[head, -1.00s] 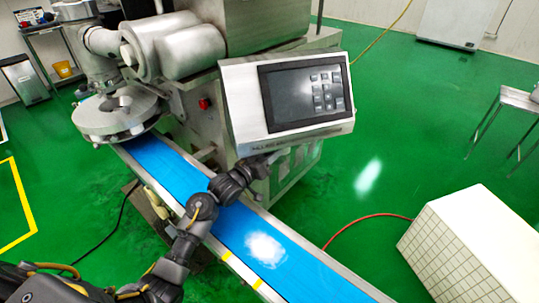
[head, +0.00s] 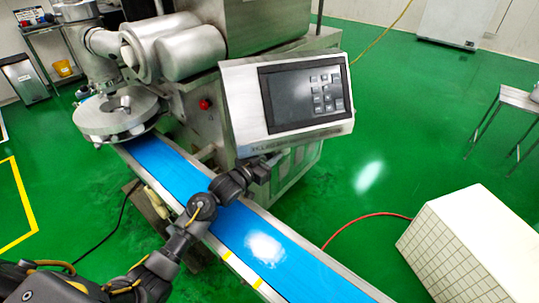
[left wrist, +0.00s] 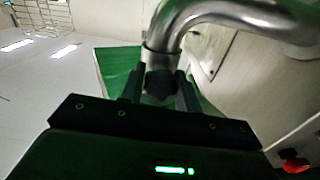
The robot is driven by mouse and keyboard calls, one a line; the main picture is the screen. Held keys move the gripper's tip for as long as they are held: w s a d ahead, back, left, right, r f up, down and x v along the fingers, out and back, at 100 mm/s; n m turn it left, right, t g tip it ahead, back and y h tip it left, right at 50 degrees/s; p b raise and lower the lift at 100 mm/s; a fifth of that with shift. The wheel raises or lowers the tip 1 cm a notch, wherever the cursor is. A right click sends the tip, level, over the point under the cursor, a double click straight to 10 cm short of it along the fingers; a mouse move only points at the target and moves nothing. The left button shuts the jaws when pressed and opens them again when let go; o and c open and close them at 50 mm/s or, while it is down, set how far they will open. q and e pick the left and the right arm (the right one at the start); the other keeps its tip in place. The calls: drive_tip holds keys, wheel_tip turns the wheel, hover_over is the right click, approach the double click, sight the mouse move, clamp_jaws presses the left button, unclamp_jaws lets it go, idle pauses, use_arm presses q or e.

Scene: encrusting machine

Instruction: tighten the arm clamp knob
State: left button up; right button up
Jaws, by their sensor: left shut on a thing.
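The dark clamp knob (left wrist: 160,83) sits in the middle of the left wrist view, below a metal clamp collar on a bent steel tube (left wrist: 225,14). My left gripper (left wrist: 160,92) has one finger on each side of the knob and is shut on it. In the head view my left gripper (head: 262,166) is just under the lower edge of the control panel (head: 235,110). The knob cannot be made out there. My right gripper is not in view.
The blue conveyor belt (head: 175,172) runs beneath my left arm. A round metal turntable (head: 117,117) is at its far end. A white tiled block (head: 465,245) stands at the lower right, with a red hose (head: 370,215) on the green floor. A red button (head: 204,104) is on the machine.

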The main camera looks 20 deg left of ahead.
use_arm(q)
drive_tip(key=shift+m, duration=0.6)
drive_tip(key=o, duration=1)
drive_tip(key=shift+s, duration=0.1)
drive_tip(key=shift+s+a+f, duration=0.15)
drive_tip(key=shift+s+a, duration=0.05)
drive_tip(key=shift+s, duration=0.15)
drive_tip(key=b+v, duration=0.1)
drive_tip(key=v, duration=0.9)
drive_tip(key=shift+d, duration=0.1)
drive_tip(key=shift+w, duration=0.1)
